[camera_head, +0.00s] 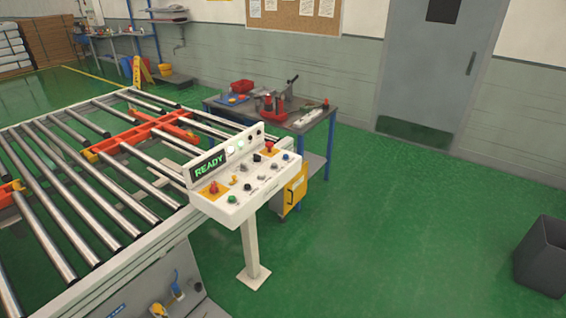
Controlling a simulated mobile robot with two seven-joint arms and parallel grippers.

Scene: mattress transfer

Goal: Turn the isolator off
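A white control console (240,186) stands on a single post beside the roller conveyor. Its display (209,165) reads READY in green. A yellow box with a dark handle (296,191) sits just behind the console. On the conveyor's near side, low down, are a blue lever (176,284) and yellow fittings (157,309), cut by the bottom edge. I cannot tell which of these is the isolator. Neither gripper shows.
The roller conveyor (85,215) with orange crosspieces fills the left. A workbench (315,120) with tools and a red bin (242,86) stands behind the console. A grey door (430,65) is at the back, a dark bin (541,256) at right. The green floor right of the console is clear.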

